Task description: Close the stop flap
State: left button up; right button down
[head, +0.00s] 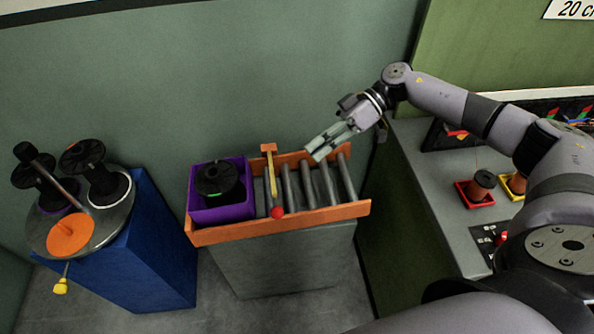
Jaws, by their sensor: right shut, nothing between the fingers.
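The stop flap looks to be the narrow yellow bar (271,182) on the orange-railed roller track (230,233). It has an orange block at its back end and a red ball (277,212) at its front end. I cannot tell for certain whether it is open or closed. A purple bin (222,213) holding a black spool (216,180) sits on the track just left of the bar. My right gripper (318,151) is shut and empty, above the back rail and the rollers, to the right of the bar. My left gripper is not in view.
A blue cabinet (160,245) on the left carries a round turntable (122,222) with several black spools and an orange disc. On the right, a grey counter (425,185) holds small red and yellow trays. The rollers right of the bar are bare.

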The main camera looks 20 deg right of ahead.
jog(key=s+d+f+p+x, duration=0.1)
jog(key=f+p+x, duration=0.1)
jog(key=x, duration=1)
jog(key=shift+s+p, duration=0.35)
jog(key=shift+p, duration=0.35)
jog(key=s+a+f+n+t, duration=0.1)
jog(key=s+f, duration=0.3)
jog(key=f, duration=0.7)
jog(key=shift+n+t+h, duration=0.4)
jog(key=shift+f, duration=0.15)
